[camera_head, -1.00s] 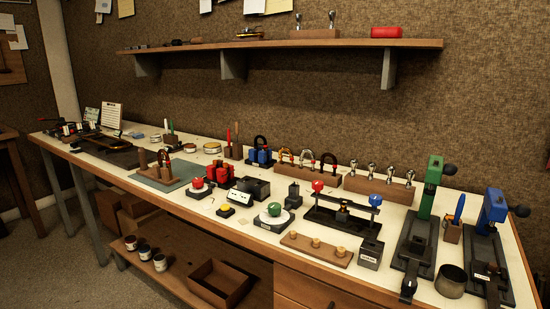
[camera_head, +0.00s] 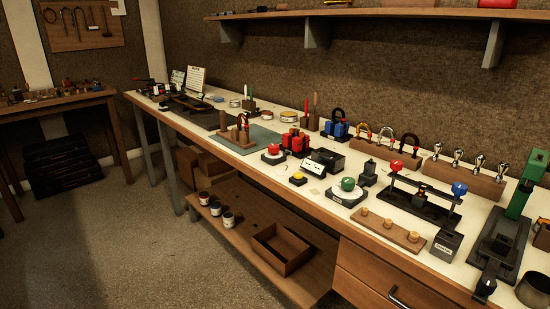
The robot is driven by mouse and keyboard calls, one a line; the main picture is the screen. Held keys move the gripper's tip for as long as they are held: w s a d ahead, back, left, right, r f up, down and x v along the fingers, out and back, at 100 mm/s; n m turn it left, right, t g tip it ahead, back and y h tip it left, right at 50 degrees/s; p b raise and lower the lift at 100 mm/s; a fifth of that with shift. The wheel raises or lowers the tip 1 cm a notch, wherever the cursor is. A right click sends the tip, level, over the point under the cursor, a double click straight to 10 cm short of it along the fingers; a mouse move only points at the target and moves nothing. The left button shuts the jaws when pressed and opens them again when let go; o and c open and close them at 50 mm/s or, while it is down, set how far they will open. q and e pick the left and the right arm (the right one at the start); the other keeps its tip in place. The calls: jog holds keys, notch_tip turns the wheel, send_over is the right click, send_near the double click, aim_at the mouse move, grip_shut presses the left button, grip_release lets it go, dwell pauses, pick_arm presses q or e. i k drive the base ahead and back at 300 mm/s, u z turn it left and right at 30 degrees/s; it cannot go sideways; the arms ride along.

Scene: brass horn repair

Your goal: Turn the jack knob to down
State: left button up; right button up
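No label marks a jack knob, and I cannot tell which knob it is. A red round knob (camera_head: 273,149) sits on a small dark base on the workbench. A green round knob (camera_head: 348,184) sits on a round pale dial on a black base. A black frame (camera_head: 420,200) farther right carries a red ball (camera_head: 396,166) at its left end and a blue ball (camera_head: 459,189) at its right end. A small yellow knob (camera_head: 298,176) stands left of the green one. Neither of my grippers is in view.
The long workbench (camera_head: 480,272) is crowded with tools, including a green press (camera_head: 520,195) at the right. A wooden shelf (camera_head: 400,14) hangs above. Below are an open wooden box (camera_head: 280,248) and several cups. Open floor (camera_head: 150,235) lies in front, with another bench (camera_head: 60,104) at far left.

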aim_at(273, 149)
jog(key=z, duration=0.1)
jog(key=k, duration=0.45)
jog(key=u, duration=0.85)
jog(key=i, duration=0.95)
jog(key=z, duration=0.6)
jog(key=i, duration=0.75)
jog(key=z, duration=0.65)
